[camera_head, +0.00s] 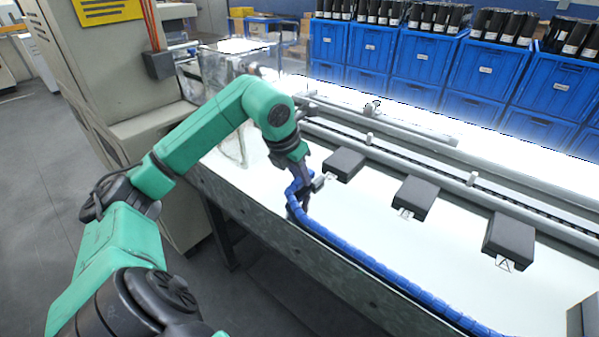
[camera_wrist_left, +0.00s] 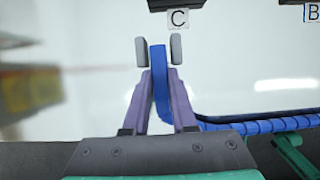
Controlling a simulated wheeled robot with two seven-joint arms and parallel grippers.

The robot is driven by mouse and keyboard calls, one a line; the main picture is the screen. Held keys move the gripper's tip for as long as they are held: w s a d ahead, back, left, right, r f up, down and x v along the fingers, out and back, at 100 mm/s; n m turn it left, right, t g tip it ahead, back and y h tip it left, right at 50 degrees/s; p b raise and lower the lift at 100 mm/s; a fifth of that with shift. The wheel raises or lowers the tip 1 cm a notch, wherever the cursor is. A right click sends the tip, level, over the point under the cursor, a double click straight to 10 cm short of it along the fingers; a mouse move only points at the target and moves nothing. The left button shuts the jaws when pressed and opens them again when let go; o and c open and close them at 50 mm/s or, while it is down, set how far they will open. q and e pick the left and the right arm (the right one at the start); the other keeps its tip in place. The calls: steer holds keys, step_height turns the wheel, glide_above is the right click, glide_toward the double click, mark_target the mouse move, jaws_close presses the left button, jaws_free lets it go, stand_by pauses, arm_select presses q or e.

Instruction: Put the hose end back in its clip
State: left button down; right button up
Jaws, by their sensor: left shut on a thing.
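The blue segmented hose (camera_head: 375,262) runs along the front edge of the white bench, and its end rises into my left gripper (camera_head: 309,187). In the left wrist view, the blue hose end (camera_wrist_left: 158,85) stands between the two fingers of my left gripper (camera_wrist_left: 158,50), which is shut on it. Black blocks on the bench carry letter tags: C (camera_head: 344,164), B (camera_head: 416,196) and A (camera_head: 509,236). The gripper is just in front of block C, which also shows ahead in the left wrist view (camera_wrist_left: 176,4). No clip can be clearly made out. My right gripper is out of view.
A grey rail (camera_head: 430,160) runs along the bench behind the blocks. Blue crates (camera_head: 430,58) with dark packs stand at the back. A beige machine cabinet (camera_head: 105,75) is at the left. Bare bench top lies between the blocks and the hose.

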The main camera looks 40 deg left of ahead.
arm_select(q)
steer(key=shift+f+b, duration=0.35)
steer(key=shift+f, duration=0.25)
steer(key=c, duration=0.6)
jaws_free()
steer(key=shift+c, duration=0.2)
steer(key=shift+r, duration=0.1)
steer(key=p+v, duration=0.2)
steer(key=v, duration=1.2)
steer(key=shift+r, duration=0.2)
steer(key=shift+d+p, duration=0.1)
steer(key=shift+p, duration=0.2)
